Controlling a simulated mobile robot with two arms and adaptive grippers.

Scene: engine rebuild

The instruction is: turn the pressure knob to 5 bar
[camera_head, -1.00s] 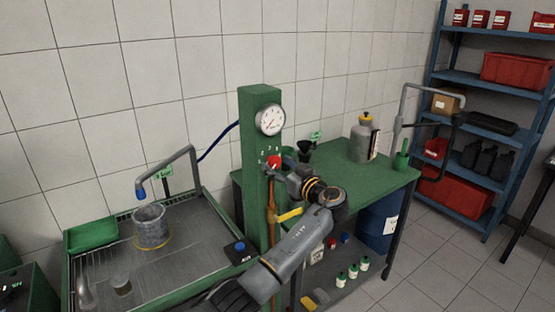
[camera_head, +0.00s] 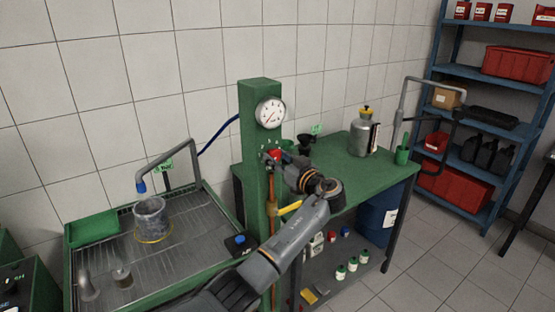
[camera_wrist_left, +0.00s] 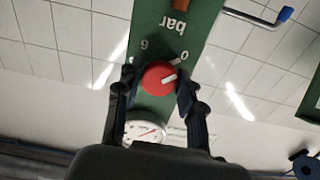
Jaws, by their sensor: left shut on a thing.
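The red pressure knob (camera_head: 272,154) sits on the green post (camera_head: 257,185), below the round white gauge (camera_head: 270,113). My left gripper (camera_head: 279,158) reaches it from the right and partly hides it. In the left wrist view the knob (camera_wrist_left: 157,77) lies between the two dark fingers of the gripper (camera_wrist_left: 157,82), which is shut on it. That view is upside down. The knob's white mark points right and slightly up, near the "0" of the bar scale. The gauge needle points to the lower left; its exact reading is too small to tell. My right gripper is not in view.
A green workbench (camera_head: 352,180) with a metal canister (camera_head: 363,135) stands right of the post. An orange hose runs down the post, close to my left arm.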

